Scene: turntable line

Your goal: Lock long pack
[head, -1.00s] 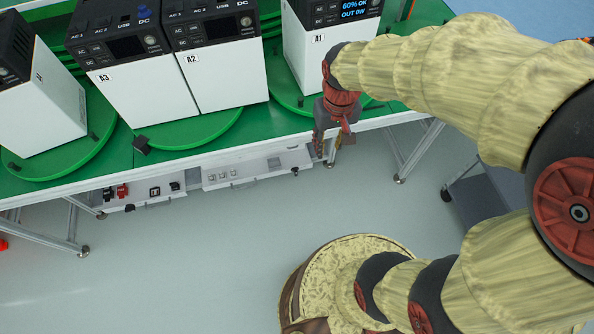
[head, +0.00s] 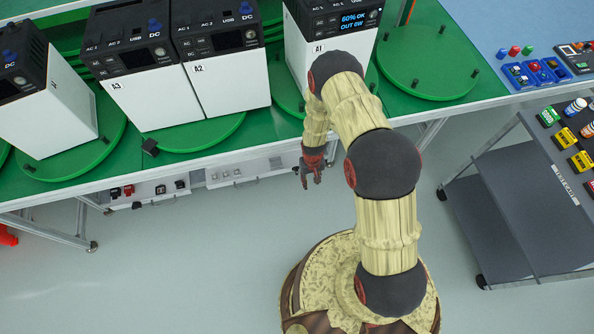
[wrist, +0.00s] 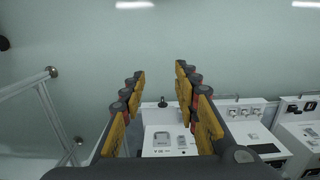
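White packs with black tops stand on green turntables: A1 (head: 330,50), A2 (head: 228,85), A3 (head: 150,95) and another pack (head: 62,110) at the left edge. I cannot tell from its look which one is the long pack. A1's display reads "60% OK, OUT 0W"; my arm covers part of its front. My gripper (head: 311,177) hangs over the floor in front of the table edge, below A1, apart from every pack. In the wrist view my gripper (wrist: 163,110) is open with nothing between its fingers.
Low white panels with sockets and switches (head: 240,176) sit under the table edge; they also show in the wrist view (wrist: 170,140). An empty green turntable (head: 425,68) is right of A1. A grey cart (head: 500,190) stands at right. The floor in front is clear.

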